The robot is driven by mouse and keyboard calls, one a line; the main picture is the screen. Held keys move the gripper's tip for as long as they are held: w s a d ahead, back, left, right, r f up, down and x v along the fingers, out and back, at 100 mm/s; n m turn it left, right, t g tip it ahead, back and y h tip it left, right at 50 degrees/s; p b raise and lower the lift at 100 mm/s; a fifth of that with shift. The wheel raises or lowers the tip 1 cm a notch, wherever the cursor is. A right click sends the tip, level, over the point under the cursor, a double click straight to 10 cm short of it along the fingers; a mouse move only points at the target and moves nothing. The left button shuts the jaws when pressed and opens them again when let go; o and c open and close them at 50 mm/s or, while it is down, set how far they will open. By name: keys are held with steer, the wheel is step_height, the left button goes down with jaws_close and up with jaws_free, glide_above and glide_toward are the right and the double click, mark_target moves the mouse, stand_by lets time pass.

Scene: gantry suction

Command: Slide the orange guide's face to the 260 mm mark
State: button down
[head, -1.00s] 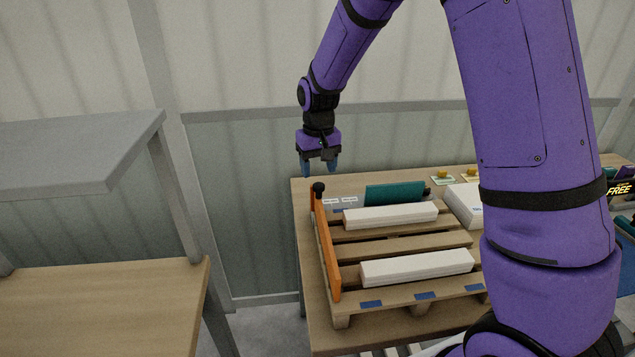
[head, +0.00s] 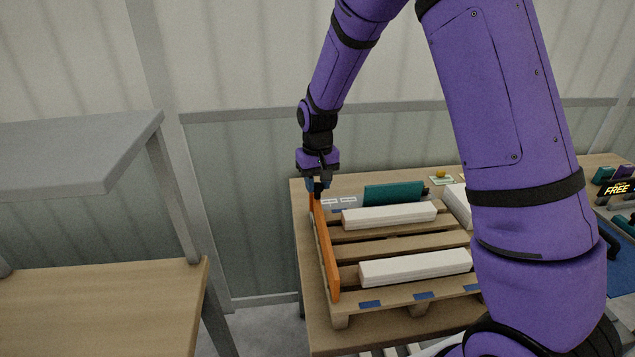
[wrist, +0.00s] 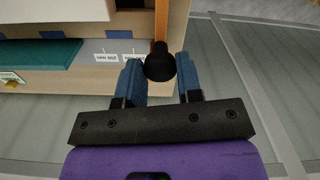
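The orange guide (head: 327,253) is a long upright board along the left edge of the wooden pallet (head: 405,245). A black knob (wrist: 160,62) sits at its far end. My gripper (head: 318,188) is lowered over that end. In the wrist view, its two blue fingers (wrist: 161,80) stand apart, one on each side of the knob, with a visible gap on the right side. The left finger looks close to the knob; I cannot tell if it touches.
Two white boxes (head: 390,215) (head: 415,266) lie on the pallet. A teal block (head: 393,193) stands behind them. Blue marks (head: 424,295) line the pallet's front edge. A grey shelf (head: 75,155) and a wooden table (head: 100,305) stand at left, with a floor gap between.

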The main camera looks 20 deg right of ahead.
steer(key=shift+s+d, duration=0.25)
steer(key=shift+d, duration=0.85)
steer(key=shift+s+d, duration=0.2)
steer(key=shift+d, duration=0.9)
steer(key=c, duration=0.8)
jaws_free()
step_height(320, 180, up, 11)
steer(key=shift+f, duration=0.1)
steer(key=s+d+r+t, duration=0.2)
steer(key=s+r+t, duration=0.1)
steer(key=s+r, duration=1.1)
steer(key=s, duration=0.5)
steer(key=s+t, duration=0.1)
steer(key=s, duration=0.5)
steer(key=s+t, duration=0.1)
steer(key=s, duration=0.5)
steer(key=shift+s+d+r, duration=0.2)
steer(key=shift+d+r, duration=0.15)
steer(key=shift+r, duration=0.05)
